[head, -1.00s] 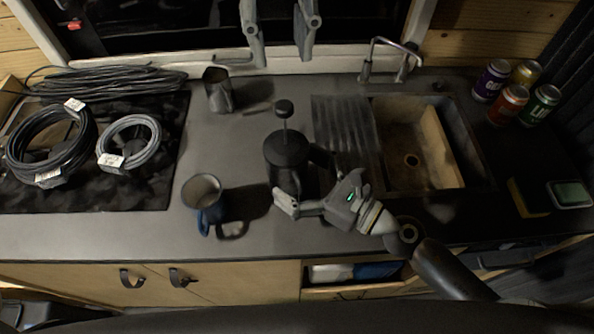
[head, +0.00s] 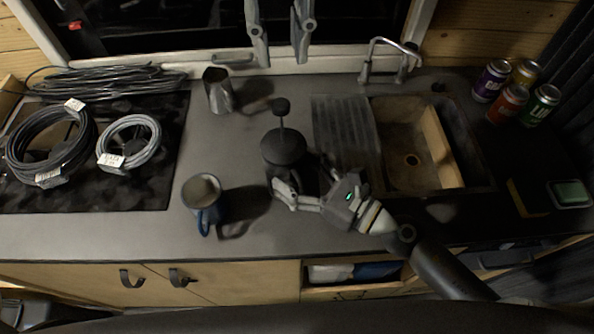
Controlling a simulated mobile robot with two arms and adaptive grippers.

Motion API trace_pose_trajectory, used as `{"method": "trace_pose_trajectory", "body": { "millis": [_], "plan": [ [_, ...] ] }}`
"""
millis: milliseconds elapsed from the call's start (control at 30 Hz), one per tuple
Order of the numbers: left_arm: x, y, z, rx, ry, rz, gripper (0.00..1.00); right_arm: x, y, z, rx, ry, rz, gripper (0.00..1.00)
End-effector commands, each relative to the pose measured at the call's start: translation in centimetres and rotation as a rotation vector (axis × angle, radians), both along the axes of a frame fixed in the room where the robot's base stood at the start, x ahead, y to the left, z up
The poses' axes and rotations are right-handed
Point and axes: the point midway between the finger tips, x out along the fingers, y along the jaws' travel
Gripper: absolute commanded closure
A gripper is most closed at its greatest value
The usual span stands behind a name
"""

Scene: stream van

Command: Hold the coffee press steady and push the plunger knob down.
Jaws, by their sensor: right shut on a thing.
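The dark coffee press (head: 284,148) stands upright on the counter, left of the sink. Its round black plunger knob (head: 282,105) sits on a thin rod raised well above the lid. My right gripper (head: 300,190) comes in from the right and is shut on the press body below the lid. One finger shows at the front left of the body; the far finger is mostly hidden. My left gripper (head: 281,58) appears at the top of the view, its two fingers apart with nothing between them. In the picture it lies above the knob and does not touch it.
A blue mug (head: 204,203) stands left of the press, and a metal pitcher (head: 218,90) farther back. Cable coils (head: 48,145) lie at the left. The sink (head: 420,160) with its faucet (head: 388,55) and several cans (head: 508,100) are at the right.

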Motion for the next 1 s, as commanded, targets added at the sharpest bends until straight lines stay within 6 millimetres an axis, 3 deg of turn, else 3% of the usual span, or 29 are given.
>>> {"method": "trace_pose_trajectory", "body": {
  "millis": [33,167,700,1000],
  "plan": [
    [0.1,0.2,-0.6,0.002,0.002,-0.022,0.84,0.0,0.0,0.0,0.001,0.001,0.001,0.74],
    [0.3,0.4,-1.9,0.002,0.002,-0.097,1.00,0.0,0.0,0.0,0.000,0.001,0.001,0.74],
    [0.3,0.5,-6.7,0.002,0.002,-0.124,1.00,-0.1,0.0,-0.1,0.000,0.001,0.002,0.74],
    [0.4,0.4,-7.3,0.000,0.000,-0.123,1.00,-0.1,0.0,-0.1,0.000,0.001,0.002,0.74]
  ]
}}
